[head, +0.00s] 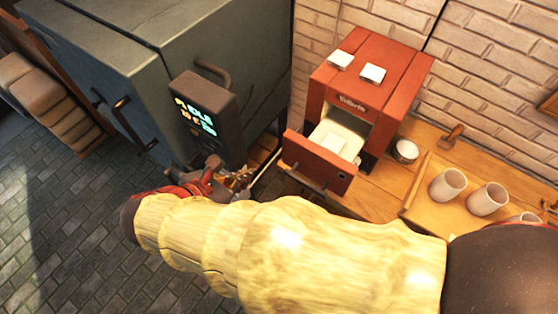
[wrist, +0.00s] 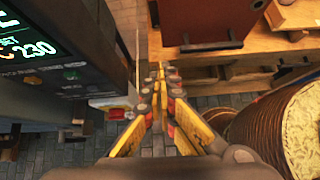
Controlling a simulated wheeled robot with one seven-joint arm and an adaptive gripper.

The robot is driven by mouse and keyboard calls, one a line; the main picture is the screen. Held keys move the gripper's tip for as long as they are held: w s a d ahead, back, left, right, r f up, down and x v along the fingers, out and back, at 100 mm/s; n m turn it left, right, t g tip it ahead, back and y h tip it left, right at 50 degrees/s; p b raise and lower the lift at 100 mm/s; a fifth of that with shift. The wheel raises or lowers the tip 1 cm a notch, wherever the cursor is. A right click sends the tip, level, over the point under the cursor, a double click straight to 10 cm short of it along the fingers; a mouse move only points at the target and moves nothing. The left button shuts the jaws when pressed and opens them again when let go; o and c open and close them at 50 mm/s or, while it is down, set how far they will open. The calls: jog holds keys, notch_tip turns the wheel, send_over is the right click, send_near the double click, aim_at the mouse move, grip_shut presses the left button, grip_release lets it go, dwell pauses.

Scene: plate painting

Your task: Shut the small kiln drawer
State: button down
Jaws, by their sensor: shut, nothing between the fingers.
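The small red kiln (head: 388,75) stands on a wooden bench against the brick wall. Its drawer (head: 318,164) is pulled out toward the front, with a pale tray-like inside and a dark bar handle on the red front panel. My gripper (head: 246,178) is shut and empty, to the left of the drawer front and apart from it. In the wrist view my gripper's fingertips (wrist: 160,72) are together, left of the red drawer front (wrist: 203,22) and its dark handle (wrist: 212,46). My sleeved arm crosses the lower part of the head view.
A large dark kiln with a lit control panel (head: 195,115) stands close on the left of my gripper. White cups (head: 447,184), a small round dish (head: 405,151) and wooden tools lie on the bench (head: 388,185) at right. Paved floor is open at lower left.

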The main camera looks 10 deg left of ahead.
jog(key=r+b+x, duration=0.1)
jog(key=x, duration=0.5)
jog(key=w+d+r+b+x, duration=0.1)
jog(key=b+x, duration=0.1)
jog(key=x, duration=0.5)
jog(key=shift+w+n, duration=0.3)
jog(key=shift+n, duration=0.1)
jog(key=shift+w, duration=0.1)
jog(key=w+d+p, duration=0.1)
jog(key=w+d, duration=0.2)
jog(key=w, duration=0.4)
jog(key=w+d+p, duration=0.2)
jog(key=w+d, duration=0.1)
jog(key=w, duration=0.4)
jog(key=shift+w, duration=0.25)
jog(key=shift+r, duration=0.1)
